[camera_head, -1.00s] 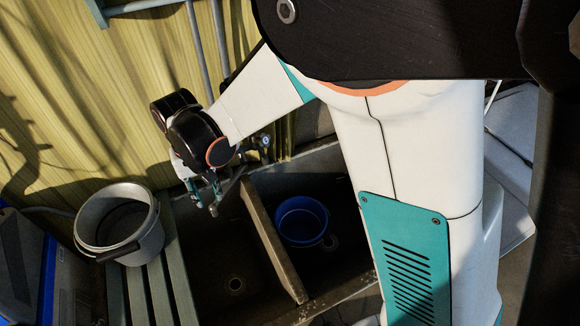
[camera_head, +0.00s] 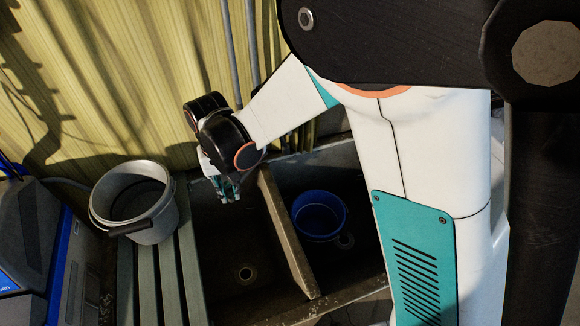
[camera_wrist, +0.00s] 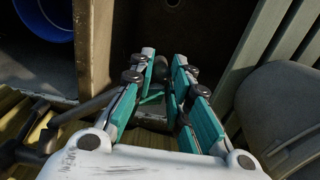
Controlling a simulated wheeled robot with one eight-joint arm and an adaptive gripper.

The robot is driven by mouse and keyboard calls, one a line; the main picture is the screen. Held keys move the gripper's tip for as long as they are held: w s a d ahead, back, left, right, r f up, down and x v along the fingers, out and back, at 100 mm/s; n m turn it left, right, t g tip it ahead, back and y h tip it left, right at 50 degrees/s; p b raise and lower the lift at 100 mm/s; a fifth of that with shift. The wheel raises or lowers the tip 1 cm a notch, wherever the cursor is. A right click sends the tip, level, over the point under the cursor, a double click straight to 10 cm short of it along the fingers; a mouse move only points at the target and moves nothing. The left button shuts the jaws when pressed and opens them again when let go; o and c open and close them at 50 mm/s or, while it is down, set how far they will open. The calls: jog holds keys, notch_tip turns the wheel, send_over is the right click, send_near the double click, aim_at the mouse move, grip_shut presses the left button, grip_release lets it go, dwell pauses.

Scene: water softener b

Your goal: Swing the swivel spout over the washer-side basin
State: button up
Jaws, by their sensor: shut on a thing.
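My gripper (camera_head: 229,194) hangs over the back of the left basin (camera_head: 222,238), left of the divider wall (camera_head: 284,230). In the wrist view my gripper (camera_wrist: 160,88) has its two teal-padded fingers shut on a dark piece between them, which seems to be the swivel spout (camera_wrist: 152,76). A dark tap pipe (camera_wrist: 72,115) runs in from the left of the wrist view towards the fingers. Where it meets the held part is hidden. In the head view my wrist and fingers hide most of the spout. The right basin (camera_head: 352,182) lies beyond the divider.
A blue tub (camera_head: 319,215) sits in the right basin. A grey bucket (camera_head: 136,203) stands on the green slatted bench (camera_head: 158,275) left of the sink. A blue-and-grey machine (camera_head: 30,255) is at far left. Pipes (camera_head: 240,70) climb the corrugated wall behind.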

jog(key=shift+s+d, duration=0.35)
jog(key=shift+d, duration=0.4)
jog(key=shift+s+d, duration=0.4)
jog(key=shift+d, duration=0.35)
jog(key=shift+s+d, duration=0.35)
jog(key=shift+d, duration=0.4)
jog(key=shift+d, duration=0.1)
jog(key=shift+s+d+b, duration=0.2)
jog(key=shift+d, duration=1)
jog(key=shift+s+d+b, duration=0.15)
jog(key=shift+s+d, duration=0.05)
jog(key=shift+d, duration=1)
jog(key=shift+w+d, duration=0.2)
jog(key=shift+d, duration=1.05)
jog(key=shift+w+d, duration=0.15)
jog(key=shift+d, duration=1.1)
